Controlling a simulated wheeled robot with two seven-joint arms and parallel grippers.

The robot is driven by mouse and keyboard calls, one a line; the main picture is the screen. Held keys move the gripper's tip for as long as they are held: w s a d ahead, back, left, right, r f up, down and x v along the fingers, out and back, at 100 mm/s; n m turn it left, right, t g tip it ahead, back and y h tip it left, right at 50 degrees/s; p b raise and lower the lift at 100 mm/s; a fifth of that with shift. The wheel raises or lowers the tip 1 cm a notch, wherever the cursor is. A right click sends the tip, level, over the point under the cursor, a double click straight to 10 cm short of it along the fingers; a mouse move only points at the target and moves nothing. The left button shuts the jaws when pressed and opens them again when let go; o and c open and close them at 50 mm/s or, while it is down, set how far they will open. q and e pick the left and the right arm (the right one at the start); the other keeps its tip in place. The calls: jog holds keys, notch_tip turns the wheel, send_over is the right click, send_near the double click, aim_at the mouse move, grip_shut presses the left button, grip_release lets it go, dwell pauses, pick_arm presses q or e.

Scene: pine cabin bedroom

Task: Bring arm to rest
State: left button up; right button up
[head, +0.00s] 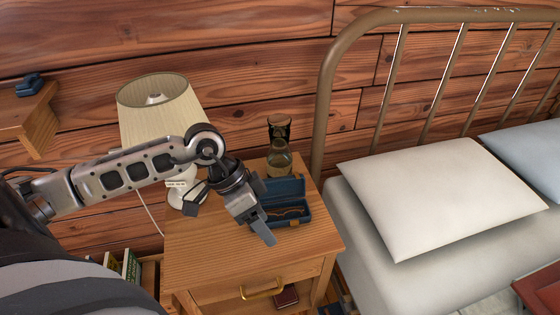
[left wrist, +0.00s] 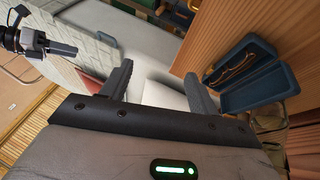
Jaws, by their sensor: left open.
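My left gripper (head: 262,228) is over the front part of the wooden nightstand (head: 205,255), just left of and in front of an open blue case (head: 290,187). In the left wrist view, its two fingers (left wrist: 160,92) stand apart with nothing between them. The case, which holds a pair of thin brown-framed glasses (head: 290,212), also shows in that view (left wrist: 262,88), right of the fingers. My right gripper (left wrist: 62,48) shows at the upper left of the left wrist view, too small to tell its jaws; it is outside the head view.
A lamp (head: 160,105) stands behind my left arm, with small dark and white items by its base. A glass vessel (head: 279,155) stands behind the case. The bed with a white pillow (head: 440,195) is at right. A wall shelf (head: 35,118) is at left.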

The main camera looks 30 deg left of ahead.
pick_arm(q)
jog(key=w+d+r+m+t+h, duration=0.1)
jog(key=d+r+t+h, duration=0.35)
jog(key=d, duration=0.25)
jog(key=d+r+m+t+h, duration=0.1)
jog(key=d+r+t+h, duration=0.25)
jog(key=d+h, duration=0.3)
jog(key=w+a+f+n+t+y, duration=0.2)
jog(key=a+f+n+t+y, duration=0.2)
jog(key=f+n+t+y, duration=0.5)
jog(key=s+d+f+m+g+y, duration=0.1)
jog(key=s+f+m+g+y, duration=0.1)
jog(key=s+f+g+y, duration=0.2)
jog(key=s+f+g, duration=0.3)
jog(key=f, duration=0.2)
jog(key=shift+s+d+g, duration=0.3)
jog(key=shift+g, duration=0.1)
jog(key=shift+r, duration=0.1)
jog(key=shift+c, duration=0.2)
